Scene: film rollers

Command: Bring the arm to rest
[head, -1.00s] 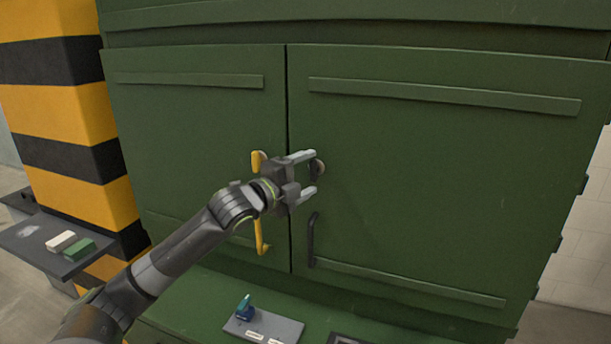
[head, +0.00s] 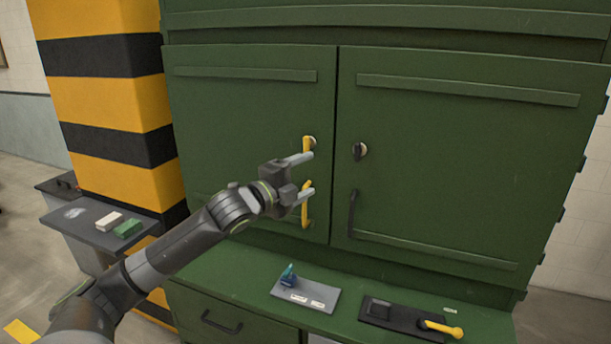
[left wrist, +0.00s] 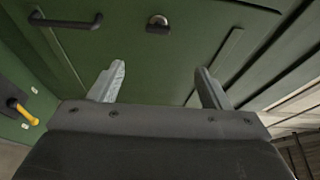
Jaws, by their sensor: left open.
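My left gripper (head: 305,177) is open and empty, held in front of the left door of a green cabinet (head: 250,110). In the head view it overlaps the yellow handle (head: 307,217) on that door; I cannot tell how far apart they are. In the left wrist view, nothing is between the fingers of the left gripper (left wrist: 160,85). The right door carries a dark knob (head: 359,151) and a black handle (head: 352,213), and both doors look shut. My right gripper is not in view.
The cabinet's ledge holds a grey plate (head: 318,304) with a blue-green item (head: 288,275), and a dark tray (head: 400,322) with a yellow-handled tool (head: 441,328). A striped pillar (head: 105,100) stands left. A small shelf (head: 85,228) holds a white block (head: 109,221) and a green block (head: 128,228).

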